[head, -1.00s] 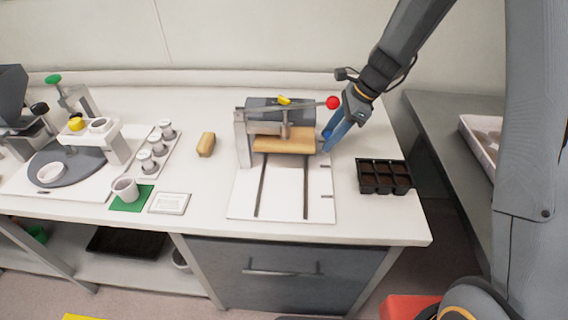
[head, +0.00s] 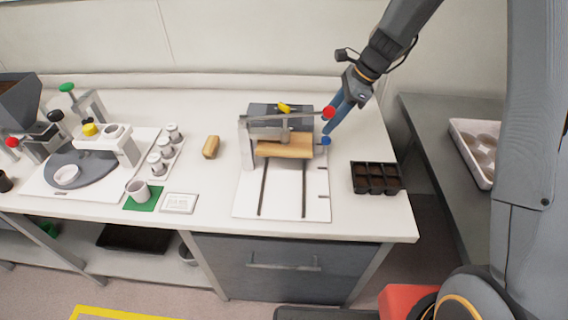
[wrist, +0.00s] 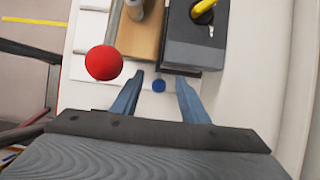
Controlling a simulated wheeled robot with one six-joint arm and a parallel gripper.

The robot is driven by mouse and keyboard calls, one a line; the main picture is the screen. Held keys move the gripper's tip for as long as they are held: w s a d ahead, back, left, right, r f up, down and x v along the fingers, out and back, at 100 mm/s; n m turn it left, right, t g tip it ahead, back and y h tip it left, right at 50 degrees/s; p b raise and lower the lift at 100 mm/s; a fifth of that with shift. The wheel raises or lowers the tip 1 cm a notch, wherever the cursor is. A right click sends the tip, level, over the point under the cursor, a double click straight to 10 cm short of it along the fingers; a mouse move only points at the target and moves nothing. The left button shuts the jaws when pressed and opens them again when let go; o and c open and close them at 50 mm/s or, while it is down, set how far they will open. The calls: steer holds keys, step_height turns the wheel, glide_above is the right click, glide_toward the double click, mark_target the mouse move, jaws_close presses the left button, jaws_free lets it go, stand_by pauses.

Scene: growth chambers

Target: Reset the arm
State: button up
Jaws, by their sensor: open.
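My gripper (head: 338,115) is at the right end of the press-like device (head: 247,146) on the bench, close to its red ball-ended lever (head: 329,112). In the wrist view its two blue fingers (wrist: 158,98) are apart with nothing held between them. The red ball (wrist: 104,62) is left of the fingers in the wrist view. A tan block (head: 284,147) lies in the device.
A black cell tray (head: 376,178) stands at the bench's right front. A tan piece (head: 211,146), a row of capped jars (head: 164,151), a cup on a green mat (head: 143,198) and a dispenser (head: 80,160) are left. A pale tray (head: 474,150) sits on the side bench.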

stand_by(0.4)
steer(key=s+d+f+n+h+b, duration=0.1)
steer(key=s+d+n+b, duration=0.1)
steer(key=s+n, duration=0.4)
steer(key=s+d+f+n+t+h+b, duration=0.1)
steer(key=s+d+n+h+b, duration=0.1)
steer(key=s+d+n, duration=0.3)
steer(key=s+d+f+n+h+b, duration=0.1)
steer(key=s+d+n+h+b, duration=0.1)
steer(key=s+d+n+b, duration=0.2)
steer(key=s+n, duration=0.3)
steer(key=s, duration=0.2)
steer(key=shift+s+f, duration=0.15)
steer(key=shift+s, duration=0.25)
stand_by(0.6)
